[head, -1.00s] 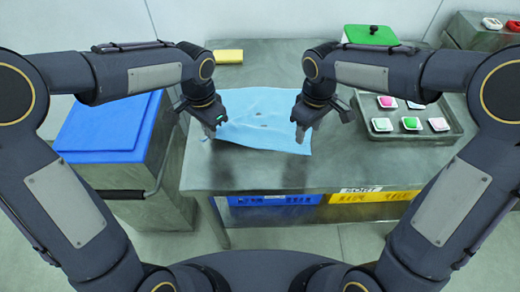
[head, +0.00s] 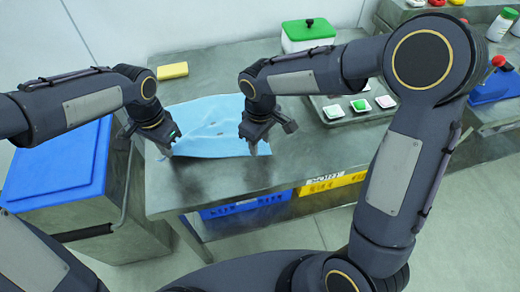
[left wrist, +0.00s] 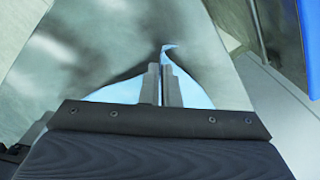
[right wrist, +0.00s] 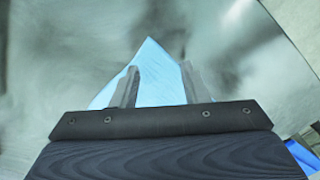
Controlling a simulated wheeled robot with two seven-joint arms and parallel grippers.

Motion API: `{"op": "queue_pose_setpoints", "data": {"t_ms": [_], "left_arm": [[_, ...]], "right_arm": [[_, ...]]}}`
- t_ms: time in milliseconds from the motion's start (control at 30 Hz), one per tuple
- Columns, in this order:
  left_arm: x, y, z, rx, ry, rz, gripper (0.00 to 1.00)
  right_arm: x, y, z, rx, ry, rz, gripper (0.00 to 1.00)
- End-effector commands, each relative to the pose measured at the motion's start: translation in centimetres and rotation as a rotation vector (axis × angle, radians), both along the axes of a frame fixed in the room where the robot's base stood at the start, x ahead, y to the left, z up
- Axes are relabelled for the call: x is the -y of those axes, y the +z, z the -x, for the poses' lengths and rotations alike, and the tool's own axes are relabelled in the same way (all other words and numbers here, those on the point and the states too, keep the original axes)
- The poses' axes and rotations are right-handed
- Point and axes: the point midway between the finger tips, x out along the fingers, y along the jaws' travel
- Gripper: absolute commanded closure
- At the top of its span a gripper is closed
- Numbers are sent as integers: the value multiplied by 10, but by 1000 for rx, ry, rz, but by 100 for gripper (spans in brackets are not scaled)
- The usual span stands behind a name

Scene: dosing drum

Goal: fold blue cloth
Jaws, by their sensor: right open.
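The blue cloth (head: 205,118) lies on the grey metal table, spread out with a few ripples. My left gripper (head: 166,147) is at its near left corner. In the left wrist view its fingers (left wrist: 161,75) are nearly together, with a small tip of the cloth (left wrist: 190,87) showing past them. My right gripper (head: 256,145) is at the near right corner. In the right wrist view its fingers (right wrist: 157,78) stand apart, with a pointed corner of the cloth (right wrist: 155,68) between and beyond them.
A yellow block (head: 173,70) lies behind the cloth. A white box with a green lid (head: 308,31) stands at the back. A tray (head: 330,118) of small coloured pieces is right of my right gripper. A blue-lidded bin (head: 62,165) stands left of the table (head: 215,180).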

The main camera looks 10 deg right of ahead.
Motion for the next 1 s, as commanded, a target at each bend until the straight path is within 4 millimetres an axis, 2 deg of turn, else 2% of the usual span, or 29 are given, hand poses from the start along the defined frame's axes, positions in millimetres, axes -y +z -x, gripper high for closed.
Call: {"op": "queue_pose_setpoints", "data": {"t_ms": [200,533,1000], "left_arm": [[0,0,0,0,0,0,100],[0,0,0,0,0,0,100],[0,0,0,0,0,0,100]], "right_arm": [[0,-14,0,0,0,0,59],[0,-16,0,0,0,0,59],[0,-17,1,-3,0,1,90]]}}
